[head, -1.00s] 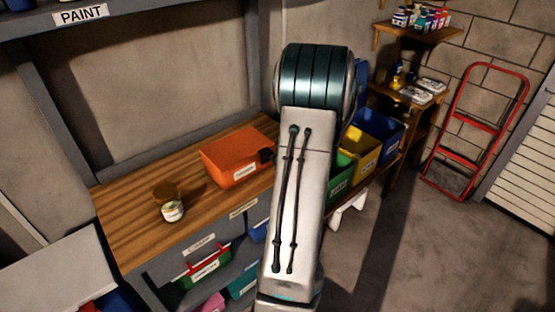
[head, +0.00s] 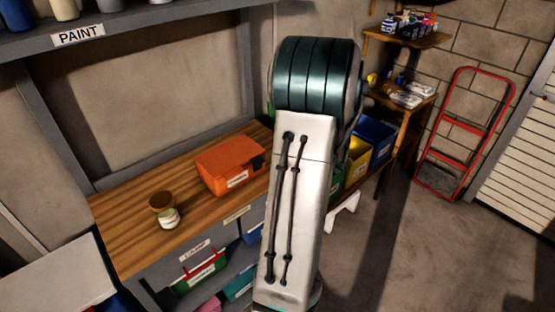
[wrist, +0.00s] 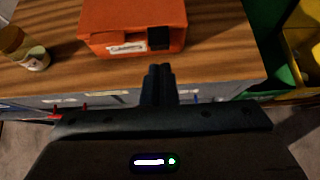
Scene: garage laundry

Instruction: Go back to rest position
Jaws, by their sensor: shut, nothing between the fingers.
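My gripper (wrist: 159,85) shows in the wrist view with its two dark fingers together and nothing between them. The fingers point at the workbench's front edge, just short of an orange case (wrist: 135,22) with a white label and a black latch. I cannot tell whether they touch anything. In the head view my arm hides the gripper. The orange case (head: 230,170) stands on the wooden workbench (head: 125,222) left of my arm.
A jar (head: 167,218) with a brown lid stands left of the case. Green, yellow (head: 357,160) and blue bins (head: 374,138) sit right of my arm. A red hand truck (head: 463,135) leans by the wall. The floor (head: 430,250) at right is clear.

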